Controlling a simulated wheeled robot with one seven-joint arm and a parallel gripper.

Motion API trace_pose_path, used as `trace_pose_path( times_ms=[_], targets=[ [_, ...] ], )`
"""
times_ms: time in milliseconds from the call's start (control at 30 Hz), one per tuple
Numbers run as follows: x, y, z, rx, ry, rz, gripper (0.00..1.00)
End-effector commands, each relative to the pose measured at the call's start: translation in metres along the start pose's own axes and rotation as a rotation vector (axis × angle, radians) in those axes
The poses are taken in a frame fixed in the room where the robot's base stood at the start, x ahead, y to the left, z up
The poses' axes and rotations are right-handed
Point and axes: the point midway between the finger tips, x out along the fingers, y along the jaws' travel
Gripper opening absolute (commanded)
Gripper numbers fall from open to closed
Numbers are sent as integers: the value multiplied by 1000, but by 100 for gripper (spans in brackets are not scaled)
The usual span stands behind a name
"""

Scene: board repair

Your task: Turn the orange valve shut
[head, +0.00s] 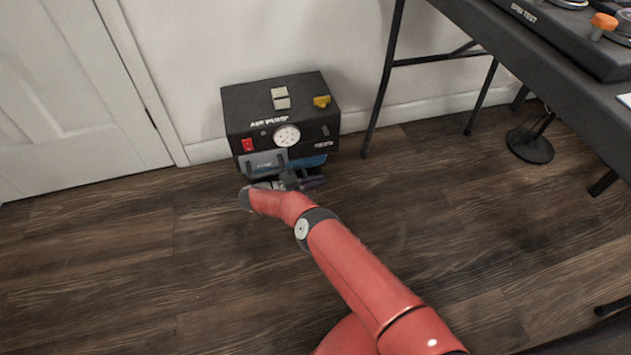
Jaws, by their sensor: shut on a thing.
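The black air pump (243,121) stands on the floor against the wall, with a round gauge, a red switch and a yellow knob (321,101) on top. My gripper (288,179) is low at its front, beside the grey front panel (262,164) and a blue part (310,162). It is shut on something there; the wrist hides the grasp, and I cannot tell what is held. No orange valve shows clearly on the pump. An orange-topped part (604,21) sits far off on the table device at the top right; I cannot tell whether it is a valve.
A dark table (540,75) with thin legs stands at the right, bearing a black device marked SPIN TEST (524,13). A round black stand base (530,147) is on the floor beneath it. A white door (55,90) is at the left. The wooden floor at the left is clear.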

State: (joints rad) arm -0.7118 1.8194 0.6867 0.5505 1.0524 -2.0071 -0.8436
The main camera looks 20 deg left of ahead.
Motion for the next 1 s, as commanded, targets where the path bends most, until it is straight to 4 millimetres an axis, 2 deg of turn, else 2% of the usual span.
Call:
trace_pose_path(
  times_ms=[800,833,1000],
  targets=[
    [2,2,1,-3,1,51,0],
    [2,2,2,-3,1,51,12],
    [1,2,1,-2,1,50,31]
  ],
)
